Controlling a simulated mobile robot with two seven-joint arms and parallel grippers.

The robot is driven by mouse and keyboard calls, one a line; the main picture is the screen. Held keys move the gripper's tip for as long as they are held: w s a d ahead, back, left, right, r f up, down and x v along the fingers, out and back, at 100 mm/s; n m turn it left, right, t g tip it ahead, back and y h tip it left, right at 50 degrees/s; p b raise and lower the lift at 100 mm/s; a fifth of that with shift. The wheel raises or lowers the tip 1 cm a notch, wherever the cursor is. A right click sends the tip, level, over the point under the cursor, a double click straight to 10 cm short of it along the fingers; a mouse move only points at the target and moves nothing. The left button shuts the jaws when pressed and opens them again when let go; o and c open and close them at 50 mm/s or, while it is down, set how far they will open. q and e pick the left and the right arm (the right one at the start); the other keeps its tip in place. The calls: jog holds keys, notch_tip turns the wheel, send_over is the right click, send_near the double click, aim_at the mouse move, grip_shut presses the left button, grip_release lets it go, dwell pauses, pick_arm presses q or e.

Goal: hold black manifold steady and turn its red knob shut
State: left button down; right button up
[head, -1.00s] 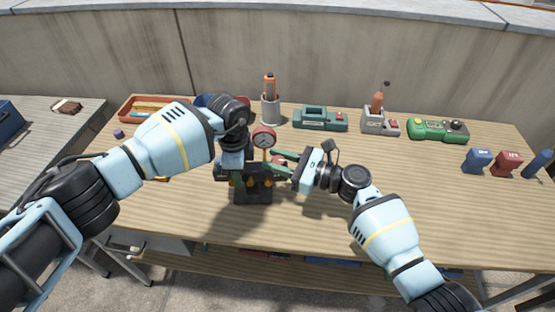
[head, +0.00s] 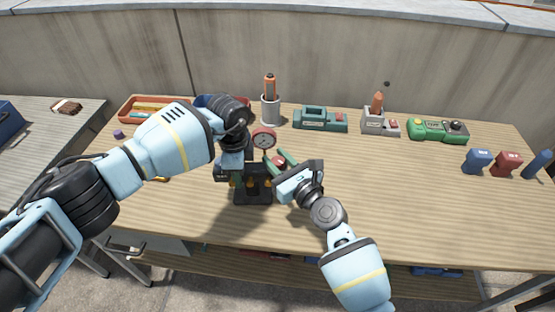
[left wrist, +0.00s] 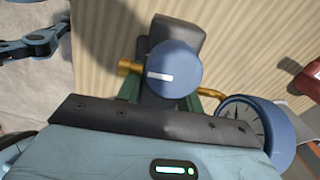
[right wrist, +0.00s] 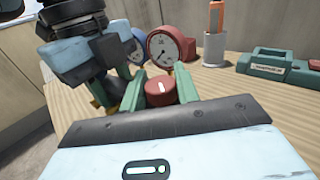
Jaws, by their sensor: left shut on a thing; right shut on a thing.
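The black manifold (head: 253,196) stands upright on the wooden bench, with brass fittings and a red-rimmed gauge (head: 263,139). My left gripper (head: 235,165) comes down on its left side. The blue-rimmed gauge (left wrist: 255,125) shows in the left wrist view.
Behind the manifold stand a grey cup with an orange tool (head: 270,108), a teal holder (head: 320,119), a grey block (head: 380,122) and a green device (head: 438,130). An orange tray (head: 128,112) is at the back left. The bench's right front is clear.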

jog(key=shift+f, duration=0.15)
dwell(0.3)
jog(key=o, duration=1)
jog(key=shift+s, duration=0.1)
jog(key=v, duration=1.1)
jog(key=shift+s+d, duration=0.2)
jog(key=shift+s, duration=0.15)
jog(key=shift+c, duration=0.2)
